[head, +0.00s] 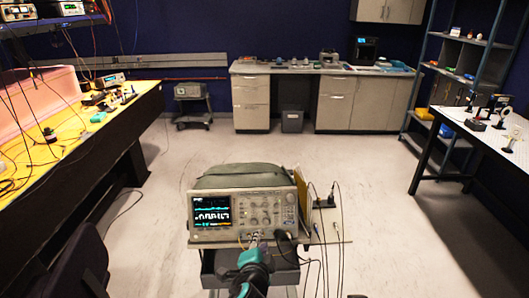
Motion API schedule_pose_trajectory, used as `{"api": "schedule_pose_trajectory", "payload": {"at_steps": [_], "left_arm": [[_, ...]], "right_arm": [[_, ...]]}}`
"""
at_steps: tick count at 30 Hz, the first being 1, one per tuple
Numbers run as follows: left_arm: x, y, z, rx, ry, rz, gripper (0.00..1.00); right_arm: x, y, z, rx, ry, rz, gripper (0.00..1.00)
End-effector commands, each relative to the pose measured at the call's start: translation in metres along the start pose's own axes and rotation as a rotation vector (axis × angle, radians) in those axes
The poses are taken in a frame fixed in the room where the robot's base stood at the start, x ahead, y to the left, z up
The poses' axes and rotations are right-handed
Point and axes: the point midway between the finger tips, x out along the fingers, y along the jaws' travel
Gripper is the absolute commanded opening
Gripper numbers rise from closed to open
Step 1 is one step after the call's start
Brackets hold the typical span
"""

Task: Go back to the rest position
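My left gripper (252,262), black with teal parts, comes up from the bottom edge in front of an oscilloscope. Its tips overlap the lower front of the instrument near the cable sockets. I cannot tell whether it touches anything or whether its fingers are open or shut. My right gripper does not show clearly; only a small dark shape appears at the bottom edge right of centre.
The oscilloscope (272,215) stands on a cart (328,236), with cables hanging at its right. A yellow-topped bench (130,112) runs along the left, a white table (480,132) stands right, and a cabinet counter (265,68) stands behind.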

Motion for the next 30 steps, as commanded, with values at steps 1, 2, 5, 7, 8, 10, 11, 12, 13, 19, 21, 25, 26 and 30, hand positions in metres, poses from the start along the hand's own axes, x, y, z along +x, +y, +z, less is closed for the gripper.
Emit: {"api": "schedule_pose_trajectory", "payload": {"at_steps": [1,2,5,7,8,10,11,12,13,19,21,25,26,30], "left_arm": [[-0.003,-0.003,0.007,-0.025,-0.016,0.005,0.28],[-0.005,-0.005,0.014,-0.050,-0.032,0.011,0.28],[-0.020,-0.014,0.050,-0.193,-0.116,0.045,0.28],[-0.037,-0.018,0.082,-0.338,-0.194,0.077,0.28],[-0.047,-0.017,0.096,-0.406,-0.230,0.092,0.28],[-0.070,-0.014,0.124,-0.567,-0.310,0.126,0.28],[-0.080,-0.011,0.134,-0.636,-0.340,0.140,0.28],[-0.094,-0.007,0.145,-0.722,-0.378,0.158,0.28],[-0.104,-0.003,0.152,-0.782,-0.403,0.170,0.28],[-0.150,0.020,0.174,-1.073,-0.511,0.232,0.28],[-0.157,0.024,0.176,-1.120,-0.525,0.243,0.28],[-0.162,0.027,0.176,-1.151,-0.534,0.251,0.28],[-0.162,0.027,0.176,-1.151,-0.534,0.252,0.28],[-0.161,0.027,0.176,-1.148,-0.533,0.252,0.28]], "right_arm": [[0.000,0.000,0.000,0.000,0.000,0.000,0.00],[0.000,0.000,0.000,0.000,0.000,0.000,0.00],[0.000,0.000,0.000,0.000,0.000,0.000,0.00],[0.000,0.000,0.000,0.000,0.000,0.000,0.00],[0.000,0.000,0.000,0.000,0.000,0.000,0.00],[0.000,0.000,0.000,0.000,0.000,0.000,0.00],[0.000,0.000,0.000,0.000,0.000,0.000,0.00],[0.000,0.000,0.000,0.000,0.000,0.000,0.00],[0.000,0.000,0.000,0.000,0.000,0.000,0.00],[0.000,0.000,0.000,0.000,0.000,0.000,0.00],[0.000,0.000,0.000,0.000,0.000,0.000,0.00],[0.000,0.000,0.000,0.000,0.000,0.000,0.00],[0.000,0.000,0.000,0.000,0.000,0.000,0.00],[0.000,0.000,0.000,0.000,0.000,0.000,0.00]]}}
